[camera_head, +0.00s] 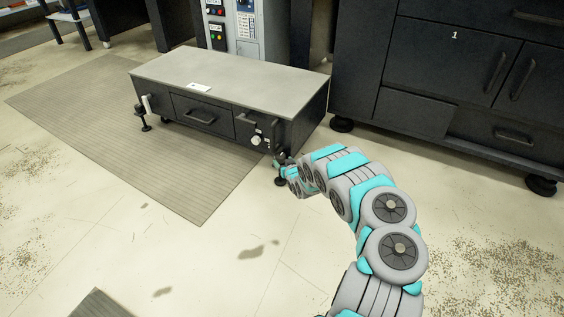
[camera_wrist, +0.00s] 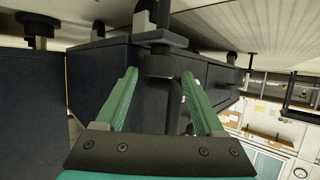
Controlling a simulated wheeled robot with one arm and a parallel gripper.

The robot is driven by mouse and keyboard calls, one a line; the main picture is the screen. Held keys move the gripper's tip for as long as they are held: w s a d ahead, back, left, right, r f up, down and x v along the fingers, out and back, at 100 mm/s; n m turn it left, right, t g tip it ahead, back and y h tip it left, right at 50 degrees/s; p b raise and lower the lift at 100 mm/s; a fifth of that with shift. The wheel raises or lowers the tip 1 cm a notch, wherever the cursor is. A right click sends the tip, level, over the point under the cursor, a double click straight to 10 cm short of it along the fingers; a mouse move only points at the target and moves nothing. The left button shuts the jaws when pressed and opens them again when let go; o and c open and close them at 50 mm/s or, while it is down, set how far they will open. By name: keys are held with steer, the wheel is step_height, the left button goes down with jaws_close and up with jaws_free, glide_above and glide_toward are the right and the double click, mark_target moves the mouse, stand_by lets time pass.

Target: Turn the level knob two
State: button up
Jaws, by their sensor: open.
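The low dark cabinet with a grey top (camera_head: 225,75) stands on the floor in the head view. A black levelling foot with a knob (camera_head: 280,181) is at its right front corner, partly hidden by my arm. In the wrist view, which looks upside down, a dark levelling post with a round knob (camera_wrist: 159,64) stands between my green fingers. My gripper (camera_wrist: 160,73) is open, with one finger on each side of the post. I cannot tell whether either finger touches it. The labels are not readable, so its number cannot be told.
A similar levelling foot (camera_head: 145,124) is at the cabinet's left front corner. Handles and a white round dial (camera_head: 256,140) are on the front. A tall dark machine (camera_head: 440,70) stands close on the right. The floor in front is clear.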

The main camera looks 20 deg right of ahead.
mark_target(282, 160)
steer(key=shift+w+f, duration=0.35)
steer(key=shift+w, duration=0.05)
steer(key=shift+w+d+f, duration=0.1)
steer(key=shift+w+d, duration=0.05)
steer(key=shift+w, duration=0.55)
steer(key=shift+w+f, duration=0.2)
steer(key=shift+w, duration=0.1)
steer(key=shift+c, duration=0.2)
steer(key=c, duration=1.1)
